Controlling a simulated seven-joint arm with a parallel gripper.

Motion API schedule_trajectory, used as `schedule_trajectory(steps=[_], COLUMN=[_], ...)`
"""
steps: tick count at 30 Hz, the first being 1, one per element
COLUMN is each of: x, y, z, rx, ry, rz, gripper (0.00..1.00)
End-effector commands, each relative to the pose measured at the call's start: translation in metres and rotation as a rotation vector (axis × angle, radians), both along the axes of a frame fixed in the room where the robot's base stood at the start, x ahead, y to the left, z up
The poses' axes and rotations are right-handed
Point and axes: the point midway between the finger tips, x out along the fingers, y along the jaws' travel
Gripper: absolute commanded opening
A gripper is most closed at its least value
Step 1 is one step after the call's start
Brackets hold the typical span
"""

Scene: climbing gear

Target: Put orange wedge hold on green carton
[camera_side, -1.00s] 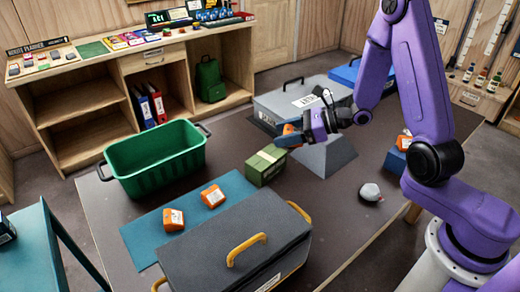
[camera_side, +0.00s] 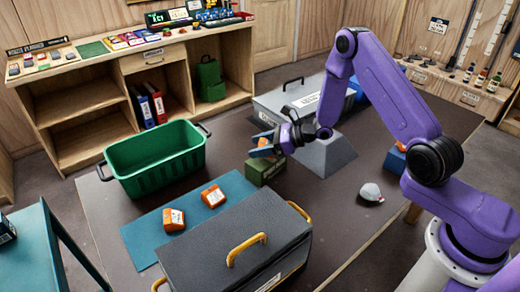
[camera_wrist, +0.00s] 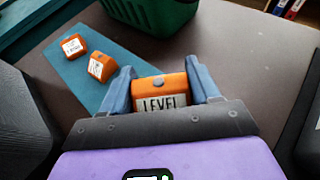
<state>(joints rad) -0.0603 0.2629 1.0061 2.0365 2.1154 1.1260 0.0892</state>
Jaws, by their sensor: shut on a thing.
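My gripper (camera_side: 258,148) is shut on an orange wedge hold (camera_side: 264,142), just above the green carton (camera_side: 263,171) in the side view. Whether the hold touches the carton's top cannot be told. In the wrist view the hold (camera_wrist: 161,90) sits between the two blue fingers and shows a white label reading "LEVEL". The carton is not seen in the wrist view; the hold and gripper cover that area.
Two other orange holds (camera_side: 173,219) (camera_side: 213,196) lie on a teal mat (camera_side: 148,238). A green crate (camera_side: 155,160) stands left, a dark case (camera_side: 235,245) in front, and a grey tapered block (camera_side: 325,154) right of the carton. A small grey-white item (camera_side: 370,192) lies farther right.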

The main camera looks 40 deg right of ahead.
Motion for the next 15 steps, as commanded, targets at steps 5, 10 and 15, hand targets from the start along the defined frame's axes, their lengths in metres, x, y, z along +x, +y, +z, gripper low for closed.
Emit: schedule_trajectory(steps=[5,10,15], x=[-0.0001,-0.0002,-0.0003], y=[0.0000,0.0001,0.0000], z=[-0.0137,-0.0144,-0.0157], rx=[0.001,0.000,0.001], ry=[-0.001,-0.003,-0.002], rz=[0.000,0.001,0.000], gripper=[0.30,0.30,0.30])
